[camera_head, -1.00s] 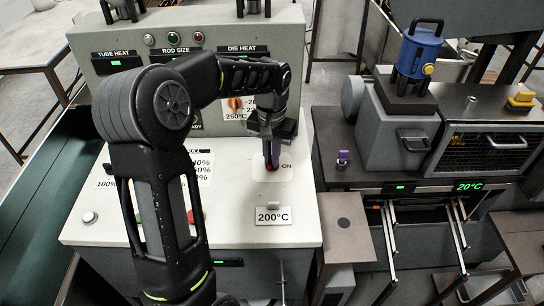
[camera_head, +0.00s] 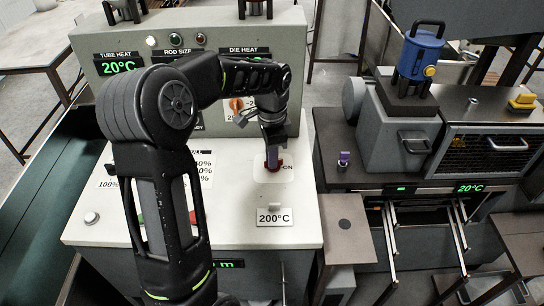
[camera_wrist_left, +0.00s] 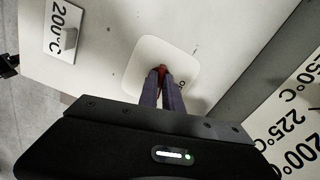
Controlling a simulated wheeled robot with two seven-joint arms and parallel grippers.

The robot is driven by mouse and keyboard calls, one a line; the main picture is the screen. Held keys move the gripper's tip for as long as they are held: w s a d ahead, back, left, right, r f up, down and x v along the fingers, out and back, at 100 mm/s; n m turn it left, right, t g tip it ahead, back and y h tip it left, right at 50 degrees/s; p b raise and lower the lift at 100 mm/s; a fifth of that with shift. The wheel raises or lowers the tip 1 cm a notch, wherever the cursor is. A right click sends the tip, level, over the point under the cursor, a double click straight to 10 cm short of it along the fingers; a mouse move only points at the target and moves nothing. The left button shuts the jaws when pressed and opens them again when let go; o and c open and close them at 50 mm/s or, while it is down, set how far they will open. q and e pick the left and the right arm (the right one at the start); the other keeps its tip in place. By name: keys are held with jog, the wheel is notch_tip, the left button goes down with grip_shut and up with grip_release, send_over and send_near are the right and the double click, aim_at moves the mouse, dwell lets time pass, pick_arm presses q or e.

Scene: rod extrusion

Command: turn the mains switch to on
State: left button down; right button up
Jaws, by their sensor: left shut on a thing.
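The mains switch is a red knob on a pale square plate (camera_head: 262,171) on the machine's top, with "ON" printed at the plate's right. The knob (camera_wrist_left: 161,69) also shows in the left wrist view, small between the fingertips. My left gripper (camera_head: 272,160) reaches down over the plate, its purple fingers shut on the red knob. In the left wrist view the fingers close in on the knob from below and hide most of it. The knob's exact pointing is hard to tell. The right gripper is not in view.
A "200°C" sign (camera_head: 274,215) stands in front of the switch. The upright panel (camera_head: 200,50) behind has a lit "20°C" under TUBE HEAT, indicator lamps and an orange die-heat knob (camera_head: 236,104).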

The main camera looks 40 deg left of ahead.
pick_arm(q)
jog(key=shift+w+r+m, duration=0.1)
jog(key=shift+m, duration=1.2)
jog(key=c, duration=1.5)
grip_release()
notch_tip(320, 180, up, 8)
jog(key=shift+f+b, duration=0.15)
jog(key=shift+b, duration=0.25)
